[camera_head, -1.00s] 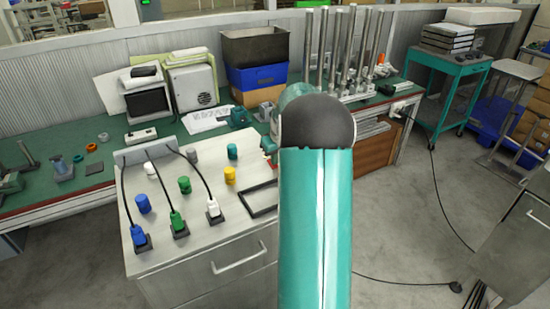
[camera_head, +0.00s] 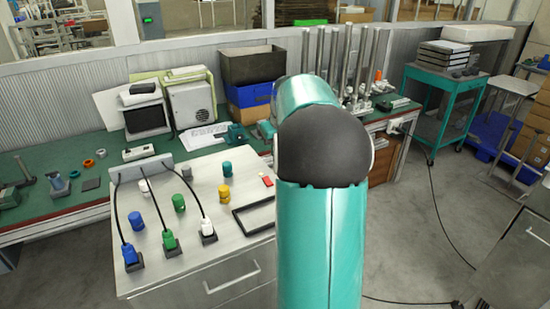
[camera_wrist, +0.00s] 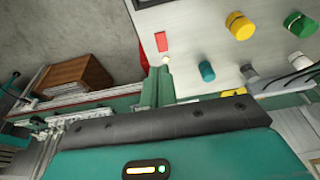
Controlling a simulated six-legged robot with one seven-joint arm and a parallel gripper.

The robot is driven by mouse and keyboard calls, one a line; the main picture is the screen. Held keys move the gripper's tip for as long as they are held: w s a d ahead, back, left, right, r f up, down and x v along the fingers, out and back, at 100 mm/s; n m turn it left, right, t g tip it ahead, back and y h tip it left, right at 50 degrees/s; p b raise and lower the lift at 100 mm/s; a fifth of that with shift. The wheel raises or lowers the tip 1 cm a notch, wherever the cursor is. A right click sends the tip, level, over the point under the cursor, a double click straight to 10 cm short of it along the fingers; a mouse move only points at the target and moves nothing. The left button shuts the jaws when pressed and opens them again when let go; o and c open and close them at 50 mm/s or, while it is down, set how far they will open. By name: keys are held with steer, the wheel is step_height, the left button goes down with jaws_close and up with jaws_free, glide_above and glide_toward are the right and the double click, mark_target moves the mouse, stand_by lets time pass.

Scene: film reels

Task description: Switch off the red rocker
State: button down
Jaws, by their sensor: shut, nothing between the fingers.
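The red rocker (camera_head: 267,181) is a small red rectangle on the light grey top of the bench cabinet (camera_head: 215,262), right of the yellow knob. In the wrist view the red rocker (camera_wrist: 161,41) shows just beyond the tips of my gripper (camera_wrist: 164,70). My gripper's teal fingers are together and empty, pointing toward the panel. I see a small gap between the tips and the rocker in that picture, but I cannot tell their distance or whether they touch. Which way the rocker is tipped is too small to tell. In the head view my arm hides my gripper.
Blue, green and white plugs with black cables stand left on the panel. Yellow (camera_head: 225,194) and teal (camera_head: 227,169) knobs stand near the rocker. A black frame (camera_head: 253,217) lies in front of it. Metal posts and bins stand behind on the green bench.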

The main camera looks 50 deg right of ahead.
mark_target(266, 178)
steer(key=shift+r, duration=0.2)
steer(key=shift+w+r+t, duration=0.25)
steer(key=shift+w+t, duration=0.25)
steer(key=shift+w, duration=0.15)
steer(key=shift+f, duration=0.15)
steer(key=x, duration=1.3)
steer(key=shift+s+d+f, duration=0.2)
steer(key=shift+d+f, duration=0.05)
steer(key=shift+f, duration=0.15)
